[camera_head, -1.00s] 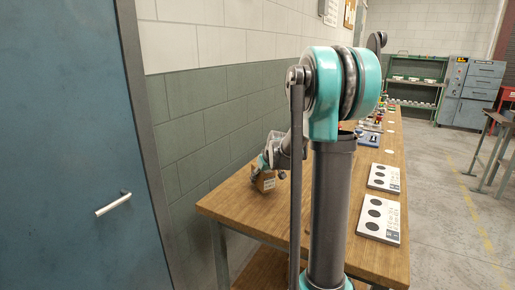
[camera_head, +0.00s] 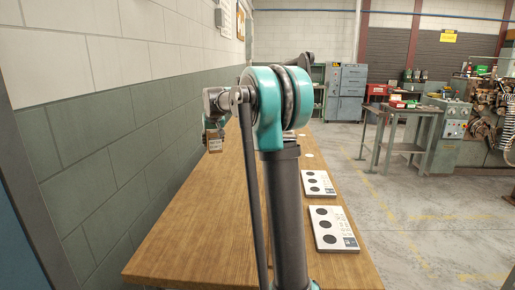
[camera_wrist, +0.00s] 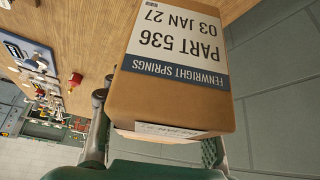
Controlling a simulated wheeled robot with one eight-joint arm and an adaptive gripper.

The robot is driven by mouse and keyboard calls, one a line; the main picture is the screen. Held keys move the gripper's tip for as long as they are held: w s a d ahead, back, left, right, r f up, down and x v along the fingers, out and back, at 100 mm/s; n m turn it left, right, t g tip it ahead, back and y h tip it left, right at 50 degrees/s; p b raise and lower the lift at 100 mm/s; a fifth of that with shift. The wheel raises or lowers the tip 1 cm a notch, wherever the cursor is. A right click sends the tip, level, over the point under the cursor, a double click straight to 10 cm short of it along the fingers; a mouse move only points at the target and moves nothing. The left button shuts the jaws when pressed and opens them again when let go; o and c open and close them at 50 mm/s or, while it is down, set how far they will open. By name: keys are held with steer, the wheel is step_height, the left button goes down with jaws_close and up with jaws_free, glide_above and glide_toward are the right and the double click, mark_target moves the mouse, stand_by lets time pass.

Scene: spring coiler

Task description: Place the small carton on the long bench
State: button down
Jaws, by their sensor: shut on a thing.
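The small carton (camera_head: 215,143) is brown with a white label; in the wrist view the carton (camera_wrist: 181,98) fills the middle, its label reading "FENWRIGHT SPRINGS PART 536". My gripper (camera_head: 213,126) is shut on it, with a finger on either side in the wrist view (camera_wrist: 155,148). The head view shows it over the left, wall side of the long bench (camera_head: 195,240). The carton looks raised above the wooden top, but the exact gap cannot be told. The bench top also shows in the wrist view (camera_wrist: 85,25). My arm hides part of the bench.
Two white cards with black discs, a near one (camera_head: 333,229) and a farther one (camera_head: 318,183), lie on the bench's right side. The near left of the bench top is bare. A block wall (camera_head: 100,140) runs along the left. A smaller table (camera_head: 400,115) stands beyond, right.

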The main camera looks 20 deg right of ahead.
step_height(320, 180, down, 20)
steer(key=shift+a+r, duration=0.15)
steer(key=shift+r, duration=0.05)
stand_by(0.4)
steer(key=c, duration=0.7)
jaws_free()
steer(key=shift+f, duration=0.1)
steer(key=v, duration=1.2)
